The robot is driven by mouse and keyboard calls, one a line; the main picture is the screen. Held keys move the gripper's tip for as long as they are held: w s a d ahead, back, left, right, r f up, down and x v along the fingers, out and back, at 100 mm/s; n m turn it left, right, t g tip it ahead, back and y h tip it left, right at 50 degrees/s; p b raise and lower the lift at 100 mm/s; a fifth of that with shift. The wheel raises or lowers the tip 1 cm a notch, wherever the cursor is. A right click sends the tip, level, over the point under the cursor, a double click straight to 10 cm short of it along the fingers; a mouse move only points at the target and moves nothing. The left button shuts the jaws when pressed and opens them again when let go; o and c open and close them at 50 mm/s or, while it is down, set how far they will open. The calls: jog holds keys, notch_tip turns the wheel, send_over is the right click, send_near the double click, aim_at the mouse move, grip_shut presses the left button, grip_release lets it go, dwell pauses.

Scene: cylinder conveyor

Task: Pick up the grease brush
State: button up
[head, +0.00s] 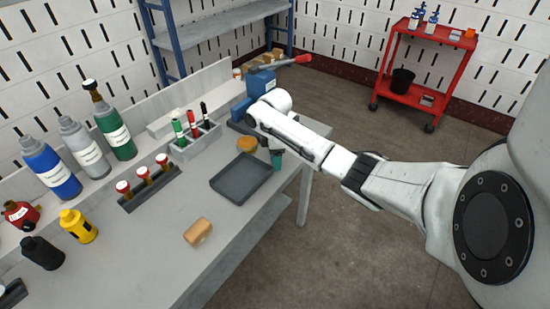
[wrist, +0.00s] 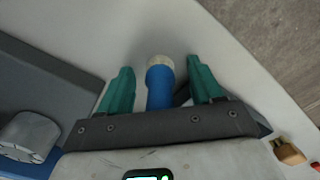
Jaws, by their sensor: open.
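In the wrist view, a blue rod with a round cream end (wrist: 160,85), which looks like the grease brush, shows between the two green fingers of my gripper (wrist: 160,66). Gaps show on both sides of it, so the fingers are open and apart from it. Its lower part is hidden behind the gripper body. In the head view my gripper (head: 277,160) points down over the far right part of the workbench (head: 140,245), near its right edge. The brush cannot be made out there, hidden by my arm and gripper.
A dark tray (head: 241,178) and an orange round thing (head: 247,143) lie close by the gripper. A blue press with a red-handled lever (head: 290,62) stands behind. A grey holder with markers (head: 195,141) is to the left. The bench front is mostly clear around a wooden block (head: 198,232).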

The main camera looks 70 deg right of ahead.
jog(key=c, duration=1.1)
jog(key=shift+r, duration=0.15)
jog(key=shift+c, duration=0.2)
jog(key=shift+r, duration=0.5)
notch_tip(320, 180, up, 2)
jog(key=shift+s+r, duration=0.1)
jog(key=shift+r, duration=0.05)
jog(key=s+a+r+p, duration=0.3)
jog(key=s+r+p, duration=0.3)
jog(key=s+r, duration=0.3)
jog(key=s, duration=0.4)
jog(key=shift+s+a+r+p, duration=0.2)
jog(key=shift+r+p, duration=0.05)
jog(key=shift+p, duration=0.05)
